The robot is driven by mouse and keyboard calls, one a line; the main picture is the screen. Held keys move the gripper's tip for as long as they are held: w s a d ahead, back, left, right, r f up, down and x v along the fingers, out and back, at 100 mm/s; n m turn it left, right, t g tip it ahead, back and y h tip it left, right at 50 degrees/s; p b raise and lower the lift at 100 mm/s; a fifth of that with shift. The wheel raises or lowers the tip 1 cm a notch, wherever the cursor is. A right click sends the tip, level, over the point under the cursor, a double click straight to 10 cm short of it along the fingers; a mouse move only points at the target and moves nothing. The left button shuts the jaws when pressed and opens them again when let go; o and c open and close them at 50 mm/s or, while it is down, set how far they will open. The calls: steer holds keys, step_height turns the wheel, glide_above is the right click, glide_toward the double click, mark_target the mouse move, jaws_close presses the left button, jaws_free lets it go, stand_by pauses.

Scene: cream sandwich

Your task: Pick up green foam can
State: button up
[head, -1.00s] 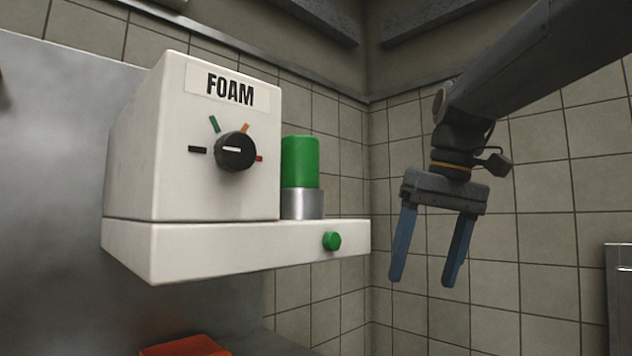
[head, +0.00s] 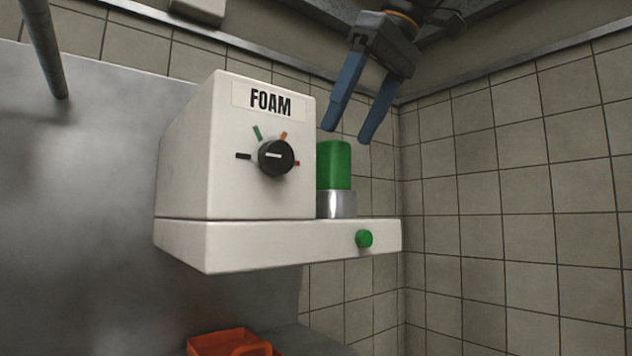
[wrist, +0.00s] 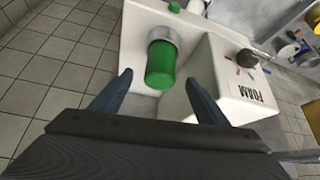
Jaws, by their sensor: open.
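The green foam can (head: 334,166) stands upright in a silver metal holder (head: 337,204) on the ledge of the white foam machine (head: 190,175). My gripper (head: 346,136) is open and empty, with its blue fingers pointing down above the can in the head view. In the wrist view the green can (wrist: 160,66) lies ahead between the two fingertips (wrist: 162,84), apart from both. The machine's black dial (head: 276,158) and green button (head: 364,239) are clear of the gripper.
The machine's tall body stands directly left of the can. Tiled walls meet at a corner behind it. An orange-red container (head: 228,344) sits below on a metal surface. The space right of the can is free.

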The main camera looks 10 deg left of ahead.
mark_target(333, 159)
steer(key=shift+p+x, duration=0.85)
steer(key=shift+x, duration=2.95)
steer(key=shift+a, duration=0.1)
steer(key=c, duration=1.2)
steer(key=shift+r, duration=0.1)
steer(key=shift+c, duration=1.3)
steer(key=shift+r, duration=0.15)
